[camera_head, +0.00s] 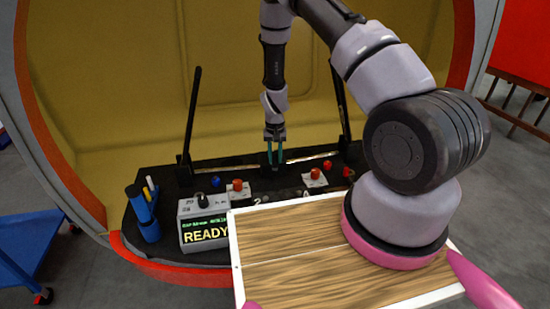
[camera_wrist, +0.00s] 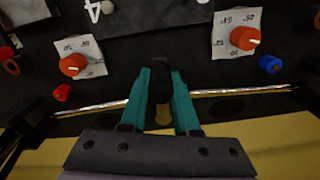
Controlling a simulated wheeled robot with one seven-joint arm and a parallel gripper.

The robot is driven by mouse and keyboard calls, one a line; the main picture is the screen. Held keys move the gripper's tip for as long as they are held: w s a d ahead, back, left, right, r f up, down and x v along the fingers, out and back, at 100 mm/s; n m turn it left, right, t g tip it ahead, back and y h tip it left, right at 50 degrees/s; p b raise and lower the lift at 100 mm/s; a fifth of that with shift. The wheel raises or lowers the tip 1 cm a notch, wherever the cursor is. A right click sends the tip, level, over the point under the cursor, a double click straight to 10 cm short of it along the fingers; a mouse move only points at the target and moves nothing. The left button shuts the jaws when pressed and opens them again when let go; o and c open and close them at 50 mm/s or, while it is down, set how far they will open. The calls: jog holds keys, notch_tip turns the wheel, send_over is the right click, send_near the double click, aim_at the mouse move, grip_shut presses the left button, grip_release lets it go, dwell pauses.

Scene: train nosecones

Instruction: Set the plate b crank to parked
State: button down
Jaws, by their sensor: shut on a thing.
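My gripper (camera_head: 275,147) hangs over the back middle of the black console. In the wrist view its teal fingers (camera_wrist: 162,85) are closed on the sides of an upright black handle (camera_wrist: 163,66), which I take to be a crank grip. No label for plate b is readable, so I cannot tell from lettering which crank this is. Its base and lower part are hidden by the fingers. Two other long black levers stand up from the console, one at left (camera_head: 192,115) and one at right (camera_head: 341,100), partly behind my arm.
Two orange-red knobs (camera_head: 238,186) (camera_head: 314,175) sit on white marked plates, with a blue knob (camera_head: 215,182) and small red knobs nearby. A display box (camera_head: 204,222) reads READY. A blue holder (camera_head: 142,212) stands at left. A wooden board (camera_head: 285,265) lies in front.

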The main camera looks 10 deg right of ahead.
jog(key=shift+d, duration=0.2)
dwell(0.5)
jog(key=w+d+n, duration=1)
jog(key=n, duration=0.7)
jog(key=shift+d+n, duration=0.25)
jog(key=shift+n, duration=0.05)
jog(key=shift+w+r, duration=0.1)
jog(key=shift+w, duration=0.05)
dwell(0.4)
jog(key=c, duration=0.6)
grip_release()
jog(key=shift+c, duration=0.2)
